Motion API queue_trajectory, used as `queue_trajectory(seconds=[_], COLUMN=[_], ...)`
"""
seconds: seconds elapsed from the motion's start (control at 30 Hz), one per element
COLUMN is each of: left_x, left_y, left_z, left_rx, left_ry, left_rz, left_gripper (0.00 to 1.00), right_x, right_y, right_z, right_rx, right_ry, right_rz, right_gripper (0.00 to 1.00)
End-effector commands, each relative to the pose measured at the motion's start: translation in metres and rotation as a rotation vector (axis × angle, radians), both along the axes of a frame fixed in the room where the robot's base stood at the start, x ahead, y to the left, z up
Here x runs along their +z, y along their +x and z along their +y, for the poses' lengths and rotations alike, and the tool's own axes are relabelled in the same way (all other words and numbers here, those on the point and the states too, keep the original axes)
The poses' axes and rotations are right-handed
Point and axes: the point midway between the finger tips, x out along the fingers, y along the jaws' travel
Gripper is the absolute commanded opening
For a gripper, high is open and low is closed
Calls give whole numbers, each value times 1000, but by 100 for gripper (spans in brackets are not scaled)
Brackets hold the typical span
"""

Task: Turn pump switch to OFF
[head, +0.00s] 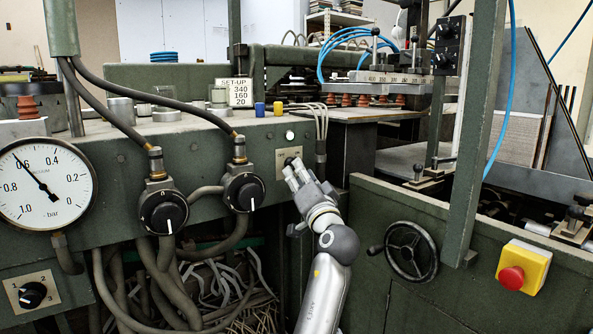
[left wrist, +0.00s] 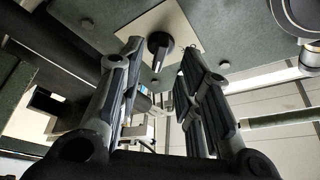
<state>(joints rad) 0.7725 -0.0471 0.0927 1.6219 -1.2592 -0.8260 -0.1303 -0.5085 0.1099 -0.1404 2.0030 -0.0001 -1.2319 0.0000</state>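In the head view the plate (head: 283,153) is partly hidden behind my left gripper (head: 294,168). In the left wrist view the two fingers of the left gripper (left wrist: 161,52) are apart, one on each side of the switch in the picture. I cannot tell whether they touch it. My right gripper is not in view.
A vacuum gauge (head: 45,184) and two black knobs (head: 163,212) with hoses are on the left. A selector marked 1, 2, 3 (head: 33,295) is below the gauge. A handwheel (head: 411,251) and a red emergency button (head: 511,278) are on the right.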

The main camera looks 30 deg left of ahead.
Motion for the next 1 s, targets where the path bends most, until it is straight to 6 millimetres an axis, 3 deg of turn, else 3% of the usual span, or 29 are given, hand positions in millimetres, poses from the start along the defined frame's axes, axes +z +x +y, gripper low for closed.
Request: queue_trajectory(seconds=[0.23,0.57,0.83,1.0], left_x=[8,8,8,8], left_y=[18,20,20,20], left_z=[22,25,25,25], left_rx=[0,-2,-2,-1], left_ry=[-1,-2,-2,-1], left_rz=[-1,0,0,0], left_gripper=[32,32,0,0], right_x=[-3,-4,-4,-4], right_y=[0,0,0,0], right_z=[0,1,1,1], right_rx=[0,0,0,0], right_ry=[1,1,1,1], right_rz=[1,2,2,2], right_gripper=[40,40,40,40])
